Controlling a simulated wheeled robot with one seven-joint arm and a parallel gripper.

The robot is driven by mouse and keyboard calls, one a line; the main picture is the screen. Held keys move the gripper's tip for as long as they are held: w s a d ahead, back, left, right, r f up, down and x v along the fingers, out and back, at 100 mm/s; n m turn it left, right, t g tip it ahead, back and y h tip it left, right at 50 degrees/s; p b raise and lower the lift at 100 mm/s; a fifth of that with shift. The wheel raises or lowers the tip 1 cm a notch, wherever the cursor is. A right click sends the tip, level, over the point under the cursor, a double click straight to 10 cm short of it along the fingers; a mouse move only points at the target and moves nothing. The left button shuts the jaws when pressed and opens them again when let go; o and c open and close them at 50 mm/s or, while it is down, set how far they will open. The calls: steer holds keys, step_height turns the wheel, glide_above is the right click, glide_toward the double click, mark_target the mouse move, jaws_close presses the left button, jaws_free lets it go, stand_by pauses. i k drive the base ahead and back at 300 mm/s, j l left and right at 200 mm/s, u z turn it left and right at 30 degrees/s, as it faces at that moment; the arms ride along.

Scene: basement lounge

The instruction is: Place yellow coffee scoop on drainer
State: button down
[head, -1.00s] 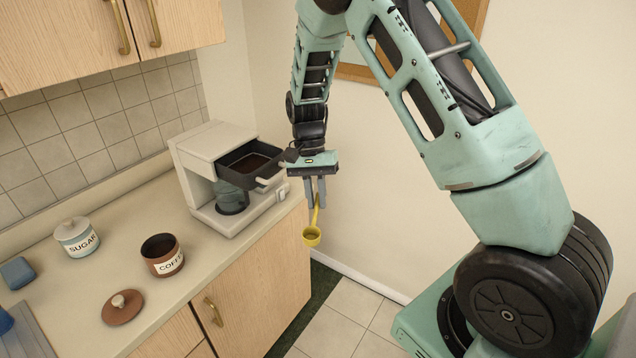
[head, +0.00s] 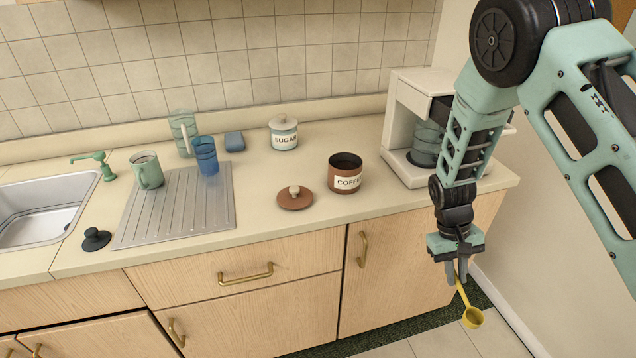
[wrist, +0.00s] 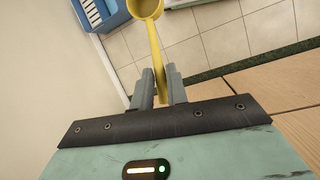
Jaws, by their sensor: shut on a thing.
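The yellow coffee scoop (head: 472,316) hangs from my gripper (head: 457,275), bowl down, in front of the cabinet doors near the counter's right end. My gripper is shut on the scoop's handle, which shows between the fingers in the wrist view (wrist: 155,52). The drainer (head: 178,210) is a ridged grey metal board on the counter, right of the sink.
An open coffee jar (head: 345,174), its brown lid (head: 295,198), a sugar jar (head: 284,133) and a coffee maker (head: 404,120) stand right of the drainer. A black stopper (head: 96,238) lies between the sink (head: 40,214) and drainer. A blue sponge (head: 234,141) sits behind.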

mark_target(204, 200)
steer(key=j+u, duration=0.45)
steer(key=u, duration=0.2)
steer(key=i+j+u, duration=0.15)
steer(key=u, duration=0.2)
steer(key=j, duration=0.05)
